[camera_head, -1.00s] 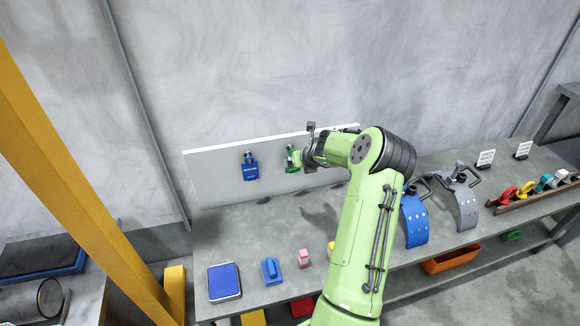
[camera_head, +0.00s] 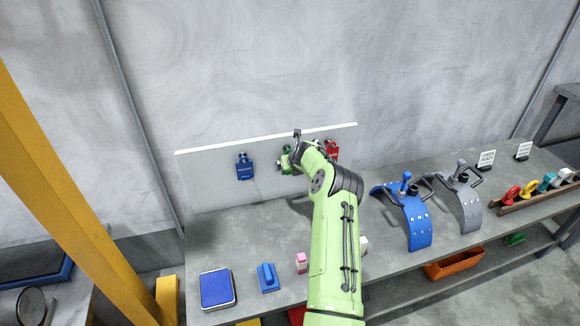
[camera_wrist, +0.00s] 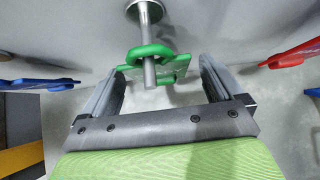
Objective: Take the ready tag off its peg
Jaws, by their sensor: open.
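A green tag (camera_head: 284,161) hangs by its loop on a metal peg on the white back panel; I cannot read its lettering. In the wrist view the green tag (camera_wrist: 176,70) shows below the round-based peg (camera_wrist: 146,12), its loop around the pin. My gripper (camera_wrist: 162,72) is open, one finger on each side of the tag, with gaps visible between the fingers and the tag. In the head view my gripper (camera_head: 291,156) is at the tag and partly hides it.
A blue tag (camera_head: 244,171) hangs to the left and a red tag (camera_head: 332,151) to the right. Below, the bench (camera_head: 240,240) holds a blue-topped pad (camera_head: 217,288), a blue block (camera_head: 267,277) and a pink block (camera_head: 301,262). Curved blue and grey parts stand at right.

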